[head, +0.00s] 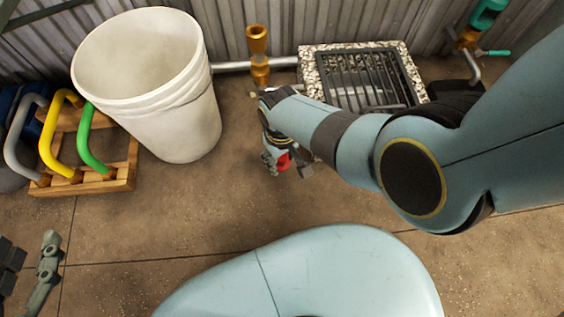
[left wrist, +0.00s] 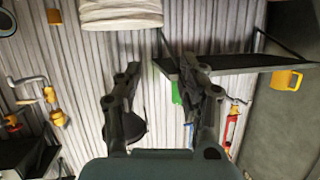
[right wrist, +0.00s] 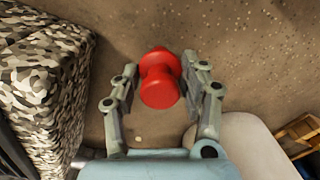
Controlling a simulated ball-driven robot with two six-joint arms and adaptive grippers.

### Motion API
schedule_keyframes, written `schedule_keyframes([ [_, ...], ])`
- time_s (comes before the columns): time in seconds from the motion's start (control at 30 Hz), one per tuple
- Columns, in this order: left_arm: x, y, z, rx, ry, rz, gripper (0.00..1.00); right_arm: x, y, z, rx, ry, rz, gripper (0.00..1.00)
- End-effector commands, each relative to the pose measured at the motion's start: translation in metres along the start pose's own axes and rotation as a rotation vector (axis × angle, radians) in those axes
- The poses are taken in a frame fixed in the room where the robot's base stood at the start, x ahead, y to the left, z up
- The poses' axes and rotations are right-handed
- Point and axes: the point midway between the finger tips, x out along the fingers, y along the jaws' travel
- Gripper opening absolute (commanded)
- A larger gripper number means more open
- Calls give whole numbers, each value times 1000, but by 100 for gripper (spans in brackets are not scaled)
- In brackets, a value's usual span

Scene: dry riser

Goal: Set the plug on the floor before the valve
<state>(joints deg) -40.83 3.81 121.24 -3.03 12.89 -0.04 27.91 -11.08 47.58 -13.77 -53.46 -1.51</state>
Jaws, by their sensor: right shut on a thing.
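The red plug (right wrist: 160,80) is between the fingers of my right gripper (right wrist: 158,72), which is shut on it. In the head view the plug (head: 284,161) is partly hidden by the right gripper (head: 283,165), over the floor left of the speckled drain. I cannot tell whether it touches the floor. A brass valve-like fitting (head: 259,55) stands upright by the wall, beyond the gripper. Another brass fitting with a teal handle (head: 486,15) is at the upper right. My left gripper (left wrist: 160,65) is open and empty; it also shows at the lower left of the head view (head: 30,250).
A large white bucket (head: 150,110) stands left of the right gripper. A wooden rack (head: 110,180) with grey, yellow and green handles is further left. The speckled drain surround (head: 308,68) frames a dark grate (head: 365,80). The floor (head: 190,215) in front is clear.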

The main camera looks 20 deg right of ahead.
Motion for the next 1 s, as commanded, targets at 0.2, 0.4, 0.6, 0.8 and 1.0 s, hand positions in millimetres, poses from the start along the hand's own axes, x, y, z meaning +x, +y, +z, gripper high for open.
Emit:
schedule_keyframes([
  [0.2,20,-2,-58,21,222,0,40,11,-2,0,-1,-3,-1,22],
  [0.4,26,-2,-118,43,452,2,40,20,-4,-3,-2,-3,-1,22],
  [0.6,19,-1,-176,68,695,6,40,28,-6,-5,-3,-4,-1,22],
  [0.8,4,1,-219,88,892,11,40,34,-8,-7,-3,-3,-1,22],
  [1.0,-3,2,-232,96,955,13,40,35,-8,-8,-3,-1,-1,22],
])
